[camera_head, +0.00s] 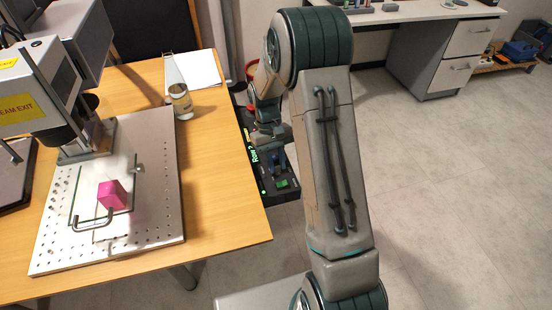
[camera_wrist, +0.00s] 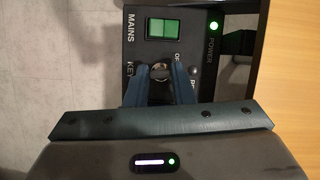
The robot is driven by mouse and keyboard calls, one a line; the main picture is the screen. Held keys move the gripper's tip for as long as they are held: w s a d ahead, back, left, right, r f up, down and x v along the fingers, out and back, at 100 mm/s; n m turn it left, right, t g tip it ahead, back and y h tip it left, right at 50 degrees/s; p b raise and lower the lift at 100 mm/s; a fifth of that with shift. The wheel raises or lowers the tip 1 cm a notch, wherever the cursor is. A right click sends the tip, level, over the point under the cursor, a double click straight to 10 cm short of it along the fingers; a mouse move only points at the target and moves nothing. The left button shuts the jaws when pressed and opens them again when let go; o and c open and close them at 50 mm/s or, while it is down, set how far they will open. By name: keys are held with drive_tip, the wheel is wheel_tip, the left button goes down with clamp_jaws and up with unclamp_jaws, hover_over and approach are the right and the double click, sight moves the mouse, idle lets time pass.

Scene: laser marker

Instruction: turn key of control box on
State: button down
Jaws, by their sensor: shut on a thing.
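The control box is a black unit (camera_head: 259,165) beside the right edge of the wooden table in the head view. In the wrist view its black panel (camera_wrist: 195,48) carries the labels MAINS, KEY and POWER. The key (camera_wrist: 159,72) sits in the panel below the green MAINS switch (camera_wrist: 162,29). My gripper (camera_wrist: 160,78) has its two blue-grey fingers on either side of the key and is shut on it. The fingers partly hide the key and the labels around it, so its exact angle is hard to tell. A green POWER light (camera_wrist: 214,25) is lit.
The wooden table (camera_head: 220,215) holds a perforated metal plate (camera_head: 160,215), a pink block (camera_head: 112,196), a glass jar (camera_head: 181,102) and the laser marker (camera_head: 40,90). A grey desk (camera_head: 440,60) stands at the back. The floor to the right is open.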

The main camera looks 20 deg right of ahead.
drive_tip(key=m+y, duration=0.1)
drive_tip(key=m, duration=0.1)
drive_tip(key=m+y+p, duration=0.1)
drive_tip(key=m, duration=0.2)
drive_tip(key=shift+d+r+m, duration=0.1)
drive_tip(key=shift+d+m, duration=0.05)
drive_tip(key=shift+m, duration=0.15)
drive_tip(key=m, duration=0.2)
drive_tip(key=m+t+y+p, duration=0.1)
drive_tip(key=m, duration=0.1)
drive_tip(key=shift+d+m+y, duration=0.1)
drive_tip(key=shift+m+y, duration=0.2)
drive_tip(key=shift+m, duration=0.1)
drive_tip(key=shift+t, duration=0.3)
drive_tip(key=c, duration=1.2)
unclamp_jaws()
drive_tip(key=shift+s, duration=0.1)
drive_tip(key=shift+c, duration=0.2)
drive_tip(key=p+v, duration=0.1)
drive_tip(key=v, duration=1.2)
drive_tip(key=shift+d+r, duration=0.25)
drive_tip(key=shift+r, duration=0.05)
